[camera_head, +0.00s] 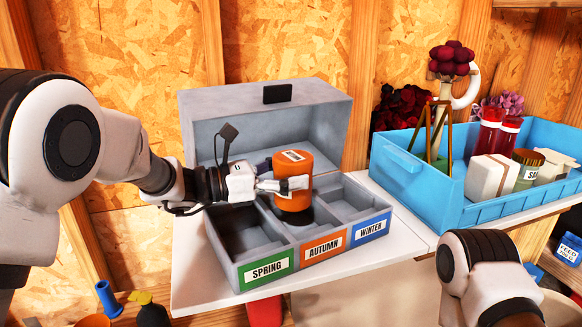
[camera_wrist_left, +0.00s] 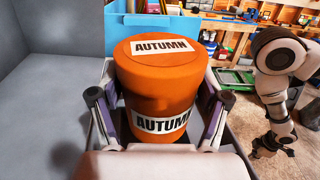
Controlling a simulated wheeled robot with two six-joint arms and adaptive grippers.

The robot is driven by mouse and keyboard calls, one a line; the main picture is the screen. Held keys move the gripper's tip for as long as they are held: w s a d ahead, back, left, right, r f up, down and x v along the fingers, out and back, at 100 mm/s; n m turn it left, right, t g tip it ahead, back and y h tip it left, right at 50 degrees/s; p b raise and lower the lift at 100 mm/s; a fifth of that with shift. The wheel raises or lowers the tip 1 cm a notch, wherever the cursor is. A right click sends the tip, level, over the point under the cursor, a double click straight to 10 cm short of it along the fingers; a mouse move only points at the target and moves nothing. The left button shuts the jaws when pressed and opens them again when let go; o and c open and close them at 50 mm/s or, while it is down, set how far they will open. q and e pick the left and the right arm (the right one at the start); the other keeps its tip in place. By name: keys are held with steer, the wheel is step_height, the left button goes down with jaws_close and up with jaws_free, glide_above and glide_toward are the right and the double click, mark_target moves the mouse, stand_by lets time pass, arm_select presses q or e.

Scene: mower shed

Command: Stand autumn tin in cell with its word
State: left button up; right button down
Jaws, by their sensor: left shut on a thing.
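The orange autumn tin (camera_head: 292,178) stands upright in my left gripper (camera_head: 289,186), which is shut around its sides. In the left wrist view the tin (camera_wrist_left: 160,85) shows AUTUMN on its lid and side, between both fingers (camera_wrist_left: 160,112). The grey box (camera_head: 215,245) has three front cells labelled SPRING (camera_head: 266,270), AUTUMN (camera_head: 323,247) and WINTER (camera_head: 371,229). The tin is over the middle, AUTUMN cell, its lower end near the cell's opening; I cannot tell whether it touches the floor.
The grey box's raised lid (camera_head: 265,125) stands behind the cells. A blue crate (camera_head: 490,212) to the right holds red bottles (camera_head: 487,135), a white box (camera_head: 490,177) and other things. The white shelf (camera_head: 345,277) is bare in front of the box.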

mark_target(276, 200)
arm_select(q)
steer(key=shift+f+b, duration=1.8)
steer(key=shift+f, duration=0.65)
steer(key=shift+s, duration=0.15)
steer(key=o, duration=1.2)
steer(key=shift+o, duration=0.2)
steer(key=shift+f, duration=0.1)
steer(key=shift+a, duration=0.1)
steer(key=shift+s+a, duration=0.3)
steer(key=shift+a, duration=0.25)
steer(key=v, duration=1)
steer(key=shift+s+a, duration=0.15)
steer(key=shift+a, duration=0.2)
